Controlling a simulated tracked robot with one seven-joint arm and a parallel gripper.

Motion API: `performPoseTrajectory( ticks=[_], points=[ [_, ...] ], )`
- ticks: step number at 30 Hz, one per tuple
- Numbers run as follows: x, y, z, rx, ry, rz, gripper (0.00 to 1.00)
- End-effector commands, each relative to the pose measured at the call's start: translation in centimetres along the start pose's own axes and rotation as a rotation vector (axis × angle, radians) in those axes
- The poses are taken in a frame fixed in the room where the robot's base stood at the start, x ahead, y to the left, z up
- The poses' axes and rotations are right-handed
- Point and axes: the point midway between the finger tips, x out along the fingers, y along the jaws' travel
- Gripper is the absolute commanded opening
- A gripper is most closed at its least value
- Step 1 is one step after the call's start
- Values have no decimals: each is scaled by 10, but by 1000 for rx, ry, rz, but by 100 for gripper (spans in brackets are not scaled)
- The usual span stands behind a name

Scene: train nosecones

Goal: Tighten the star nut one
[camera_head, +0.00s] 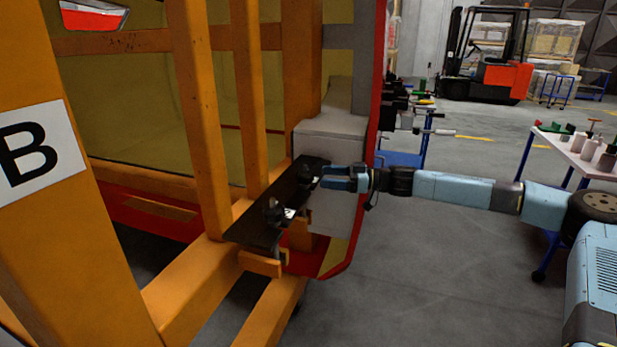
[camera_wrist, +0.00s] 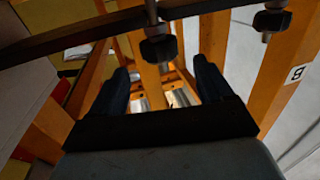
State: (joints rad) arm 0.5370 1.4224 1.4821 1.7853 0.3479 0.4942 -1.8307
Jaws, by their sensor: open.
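A dark plate (camera_head: 262,222) is fixed to the orange frame beside the train nosecone and carries two dark star nuts. The far star nut (camera_head: 307,166) is close to the tips of my gripper (camera_head: 327,178); the near star nut (camera_head: 272,208) stands apart. In the wrist view the plate crosses the top as a dark bar (camera_wrist: 80,38). One star nut (camera_wrist: 158,48) lies just beyond and between the open fingertips (camera_wrist: 161,64), with no clear contact. The other star nut (camera_wrist: 271,20) is at upper right. I cannot tell which is number one.
Orange posts (camera_head: 200,120) and lower beams (camera_head: 205,280) surround the plate on the left. A red-edged panel (camera_head: 375,110) and a grey block (camera_head: 335,140) stand close to my gripper. A blue trolley (camera_head: 403,158) and a tool table (camera_head: 575,150) are farther right; the floor between is clear.

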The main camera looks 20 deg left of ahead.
Motion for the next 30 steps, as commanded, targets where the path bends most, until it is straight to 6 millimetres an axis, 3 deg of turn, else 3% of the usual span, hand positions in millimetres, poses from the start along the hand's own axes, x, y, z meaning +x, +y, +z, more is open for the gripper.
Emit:
performPoseTrajectory(
  ticks=[6,12,18,27,30],
  points=[
    [39,0,0,1,0,-2,80],
    [65,0,0,1,0,-1,80],
    [76,0,0,1,0,1,80],
    [78,0,0,1,0,1,80],
    [78,0,0,1,0,1,70]
  ],
)
